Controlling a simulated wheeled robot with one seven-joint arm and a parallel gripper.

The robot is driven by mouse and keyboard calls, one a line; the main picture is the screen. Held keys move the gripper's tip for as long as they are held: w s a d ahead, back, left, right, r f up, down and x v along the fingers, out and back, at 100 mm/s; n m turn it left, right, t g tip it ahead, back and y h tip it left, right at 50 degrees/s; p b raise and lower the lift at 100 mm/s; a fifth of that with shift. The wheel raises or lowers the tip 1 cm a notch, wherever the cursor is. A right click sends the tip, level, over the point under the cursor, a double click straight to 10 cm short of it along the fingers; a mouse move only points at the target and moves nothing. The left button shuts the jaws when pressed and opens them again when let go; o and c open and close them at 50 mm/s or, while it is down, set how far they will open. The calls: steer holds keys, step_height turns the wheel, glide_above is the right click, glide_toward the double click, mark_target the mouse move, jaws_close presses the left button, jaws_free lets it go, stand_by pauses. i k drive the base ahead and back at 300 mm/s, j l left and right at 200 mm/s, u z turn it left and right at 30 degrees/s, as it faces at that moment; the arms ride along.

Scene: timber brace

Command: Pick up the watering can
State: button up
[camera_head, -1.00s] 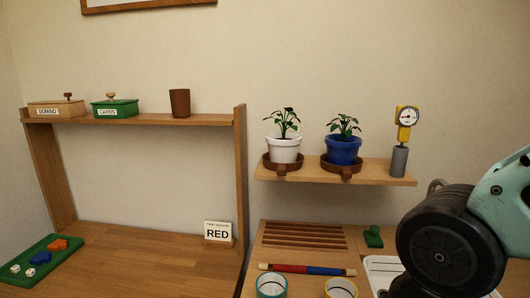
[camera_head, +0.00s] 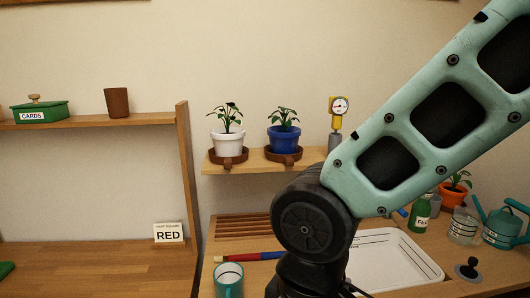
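The watering can (camera_head: 502,228) is teal and stands on the wooden table at the far right, with its right part near the picture edge. My arm crosses the right half of the view, and its dark lower end is in front of the white tray, left of the can. The fingers of my gripper are not in view, cut off below the bottom edge. Nothing is seen touching the watering can.
A clear jar (camera_head: 464,226), a green bottle (camera_head: 421,212) and an orange potted plant (camera_head: 453,192) stand close to the can. A black knobbed object (camera_head: 468,268) lies in front. The white tray (camera_head: 405,262) is left of it. A teal mug (camera_head: 229,281) stands further left.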

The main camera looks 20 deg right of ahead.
mark_target(504, 227)
steer(key=z, duration=1.95)
steer(key=u, duration=0.95)
steer(key=l+u, duration=0.15)
steer(key=u, duration=0.3)
steer(key=i+l+u, duration=0.1)
steer(key=u, duration=0.85)
steer(key=l+u, duration=0.1)
steer(key=u, duration=0.8)
steer(key=l+u, duration=0.1)
steer(key=u, duration=0.4)
steer(key=k+l+u, duration=0.1)
steer(key=z, duration=0.45)
steer(key=k+l+z, duration=0.1)
steer(key=z, duration=0.35)
steer(key=l+z, duration=0.15)
steer(key=z, duration=0.3)
steer(key=l+z, duration=0.1)
steer(key=z, duration=0.35)
steer(key=k+l+z, duration=0.1)
steer(key=z, duration=0.35)
